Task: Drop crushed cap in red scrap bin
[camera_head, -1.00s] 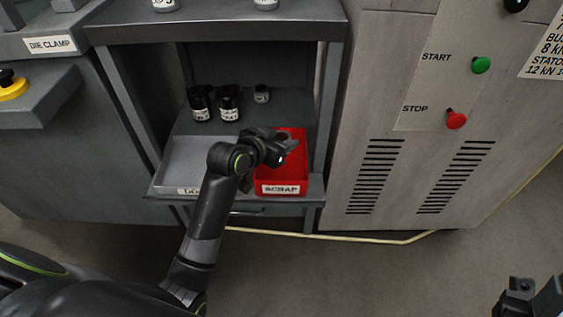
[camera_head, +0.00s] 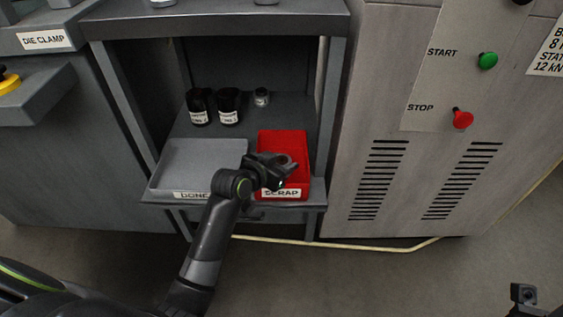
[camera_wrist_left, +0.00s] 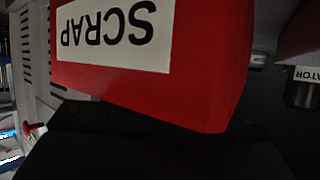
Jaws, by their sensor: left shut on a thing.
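The red scrap bin (camera_head: 283,144) stands on the right of the shelf, with a white SCRAP label on its front. It also shows large and upside down in the left wrist view (camera_wrist_left: 205,75). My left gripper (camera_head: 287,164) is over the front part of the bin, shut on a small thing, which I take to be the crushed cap. The gripper largely hides the cap, and its shape cannot be made out. Part of my right gripper (camera_head: 524,294) shows at the bottom right corner; its jaws are unclear.
A grey DONE tray (camera_head: 195,160) sits left of the bin. Two dark bottles (camera_head: 228,106) and a small jar (camera_head: 262,97) stand behind. Shelf posts flank the bay. A cabinet with a green button (camera_head: 488,60) and a red button (camera_head: 463,119) is at right.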

